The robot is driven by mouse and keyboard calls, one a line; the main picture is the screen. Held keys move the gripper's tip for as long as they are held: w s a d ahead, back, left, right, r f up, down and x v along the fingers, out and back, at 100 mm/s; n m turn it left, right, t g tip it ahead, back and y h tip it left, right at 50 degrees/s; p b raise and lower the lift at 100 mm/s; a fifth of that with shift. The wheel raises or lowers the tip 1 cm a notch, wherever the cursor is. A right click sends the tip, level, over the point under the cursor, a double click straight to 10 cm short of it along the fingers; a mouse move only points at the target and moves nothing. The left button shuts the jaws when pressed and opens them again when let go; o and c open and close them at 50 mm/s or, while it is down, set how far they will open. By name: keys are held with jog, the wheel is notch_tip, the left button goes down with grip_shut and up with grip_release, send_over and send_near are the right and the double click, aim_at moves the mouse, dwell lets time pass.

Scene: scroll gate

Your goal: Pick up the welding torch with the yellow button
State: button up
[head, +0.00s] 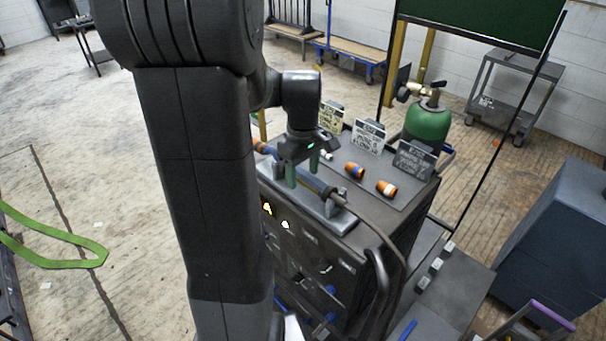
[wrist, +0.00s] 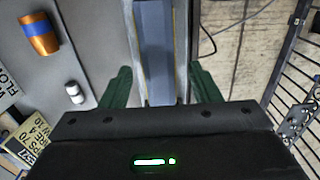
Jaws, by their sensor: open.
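A welding torch with a blue-grey body (head: 318,186) and an orange end lies along a grey holder (head: 338,224) at the cart's near edge. My gripper (head: 302,178) hangs over it, pointing down, its green fingers apart. In the wrist view a long blue-grey bar with thin yellow edges (wrist: 155,45), apparently the torch or its holder, runs between the open fingers (wrist: 160,70). I cannot tell whether the fingers touch it. No yellow button can be made out. The gripper body hides part of the torch.
The cart top (head: 403,197) holds two orange pieces with blue or white bands (head: 355,170) (head: 387,188), a small white cylinder (wrist: 74,92) and several standing signs (head: 368,136). A green gas cylinder (head: 427,124) stands behind. A dark cable (head: 385,238) curves from the torch's right end.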

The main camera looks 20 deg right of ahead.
jog(key=shift+c, duration=0.3)
jog(key=c, duration=1.1)
jog(key=shift+w+r, duration=0.1)
